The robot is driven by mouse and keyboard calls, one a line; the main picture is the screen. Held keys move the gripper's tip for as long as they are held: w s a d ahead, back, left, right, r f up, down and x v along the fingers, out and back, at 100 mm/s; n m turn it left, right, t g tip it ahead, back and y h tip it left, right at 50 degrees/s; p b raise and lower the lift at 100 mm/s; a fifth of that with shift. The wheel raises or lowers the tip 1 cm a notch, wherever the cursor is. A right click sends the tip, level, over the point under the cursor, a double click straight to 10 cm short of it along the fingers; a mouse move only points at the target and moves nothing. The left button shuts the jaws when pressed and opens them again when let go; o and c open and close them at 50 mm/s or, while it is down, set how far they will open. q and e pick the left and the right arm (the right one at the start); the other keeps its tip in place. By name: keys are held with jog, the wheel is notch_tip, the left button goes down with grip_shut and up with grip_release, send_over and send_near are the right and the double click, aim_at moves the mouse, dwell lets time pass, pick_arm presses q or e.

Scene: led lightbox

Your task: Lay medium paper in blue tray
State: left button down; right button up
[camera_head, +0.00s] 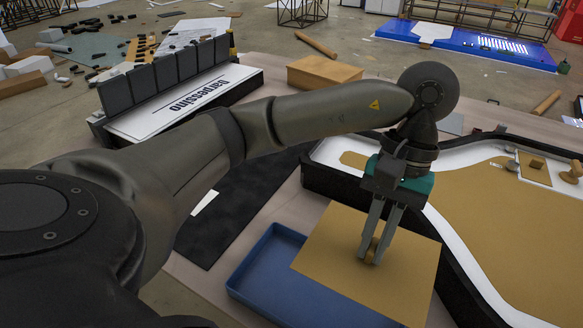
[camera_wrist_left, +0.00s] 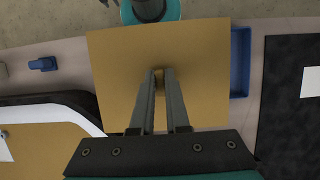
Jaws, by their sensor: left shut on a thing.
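The medium paper (camera_head: 335,245) is a flat tan sheet with a small knob (camera_head: 371,250) near its middle. My left gripper (camera_head: 371,254) points down and is shut on this knob. In the left wrist view the sheet (camera_wrist_left: 115,75) spreads around the fingertips (camera_wrist_left: 160,74) of the gripper. The blue tray (camera_head: 262,262) is shallow and rectangular, at the bottom middle of the head view. The sheet covers its right part; the left part shows empty. I cannot tell how high the sheet is above it. The tray's edge also shows in the left wrist view (camera_wrist_left: 240,62). My right gripper is not in view.
A black-framed lightbox (camera_head: 325,182) with a white and tan inside stands to the right, holding a small tan sheet (camera_head: 534,172) with knobs nearby. A brown box (camera_head: 323,73) stands behind.

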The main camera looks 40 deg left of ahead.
pick_arm(q)
jog(key=shift+s+a, duration=0.2)
jog(key=shift+a, duration=0.15)
jog(key=b, duration=0.2)
send_over(344, 315)
jog(key=w, duration=0.1)
notch_tip(344, 315, down, 15)
jog(key=shift+w+a+f, duration=0.1)
jog(key=shift+a+f, duration=0.05)
jog(key=shift+f, duration=0.5)
notch_tip(344, 315, down, 4)
jog(key=shift+r+b, duration=0.2)
jog(key=shift+b, duration=0.35)
jog(key=shift+f, duration=0.2)
jog(key=shift+r, duration=0.1)
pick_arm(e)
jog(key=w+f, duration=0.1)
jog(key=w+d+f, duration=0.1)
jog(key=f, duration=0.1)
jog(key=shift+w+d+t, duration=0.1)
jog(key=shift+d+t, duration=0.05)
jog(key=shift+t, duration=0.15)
pick_arm(q)
jog(key=shift+f, duration=0.2)
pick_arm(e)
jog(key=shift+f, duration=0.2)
